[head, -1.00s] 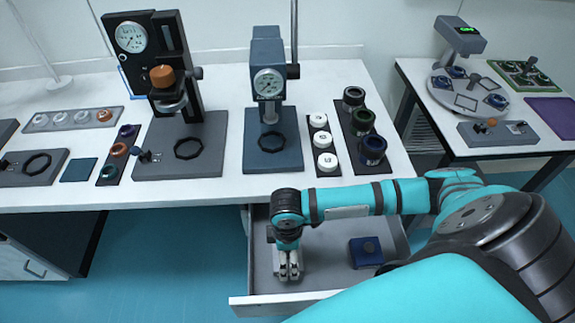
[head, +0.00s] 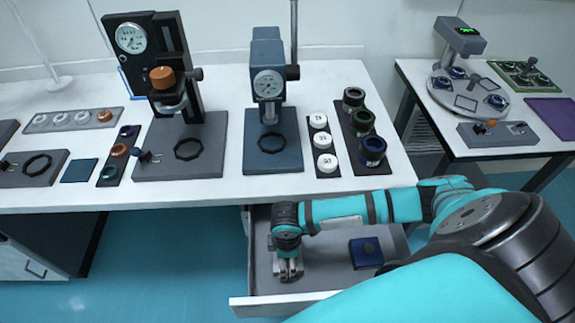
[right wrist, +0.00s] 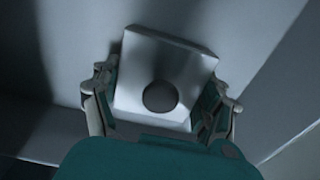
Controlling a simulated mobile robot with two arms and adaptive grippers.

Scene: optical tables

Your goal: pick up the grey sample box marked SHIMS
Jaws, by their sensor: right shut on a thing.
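The grey sample box (right wrist: 150,75) shows in the right wrist view as a pale square box with a round dark knob on top. No SHIMS marking is readable on it. My right gripper (right wrist: 160,105) has a finger on each side of the box and is shut on it. In the head view my right gripper (head: 288,268) points down into the open drawer (head: 325,283), at its left part; the box there is mostly hidden by the gripper. I cannot tell whether the box touches the drawer floor. My left gripper is not in view.
A dark blue box (head: 366,253) with a knob stands in the drawer to the right of my gripper. The table top (head: 230,190) overhangs the drawer's back. Gauge stands, a tray of white caps (head: 325,142) and dark rings stand on the table.

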